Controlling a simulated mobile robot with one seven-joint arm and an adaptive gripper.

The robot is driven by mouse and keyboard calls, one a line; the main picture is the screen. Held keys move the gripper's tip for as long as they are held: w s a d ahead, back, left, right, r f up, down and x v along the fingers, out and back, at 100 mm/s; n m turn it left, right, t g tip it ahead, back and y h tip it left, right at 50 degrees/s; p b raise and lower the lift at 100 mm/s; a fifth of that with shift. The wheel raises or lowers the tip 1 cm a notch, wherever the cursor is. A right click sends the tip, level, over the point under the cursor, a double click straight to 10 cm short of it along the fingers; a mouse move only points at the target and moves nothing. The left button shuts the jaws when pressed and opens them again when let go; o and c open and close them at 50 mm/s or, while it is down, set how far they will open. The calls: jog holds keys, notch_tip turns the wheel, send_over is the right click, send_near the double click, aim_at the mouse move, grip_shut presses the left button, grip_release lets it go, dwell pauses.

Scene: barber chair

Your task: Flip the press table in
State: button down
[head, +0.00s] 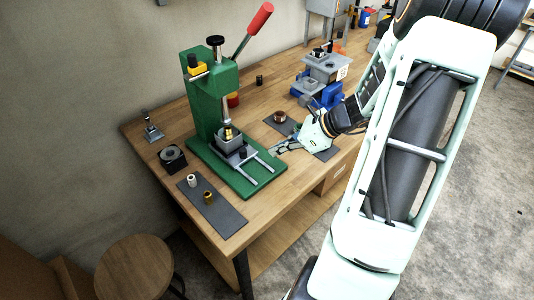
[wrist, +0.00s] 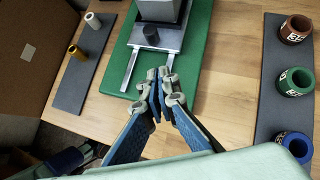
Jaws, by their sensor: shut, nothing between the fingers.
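The green press (head: 208,100) with a red-handled lever stands on the wooden bench. Its grey press table (head: 237,156) sits low in front of the column, under the ram, with a block-like holder on it. Two pale rails (head: 264,163) run forward from it over the green base. In the wrist view the press table (wrist: 171,41) shows at the top, with a dark round knob (wrist: 151,34) on its front. My gripper (head: 278,148) is shut and empty, right of the rails. In the wrist view my gripper (wrist: 162,88) is by the right rail's near end; contact is unclear.
A dark mat (wrist: 85,62) with a white and a brass bushing lies left of the press. Another mat (wrist: 271,70) with brown, green and blue rings lies right. A blue-grey device (head: 325,72) stands farther back. Bare bench lies between press and right mat.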

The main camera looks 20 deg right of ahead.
jog(key=v, duration=0.5)
jog(key=shift+s+d+r, duration=0.15)
jog(key=shift+d+r, duration=0.05)
jog(key=shift+r, duration=0.05)
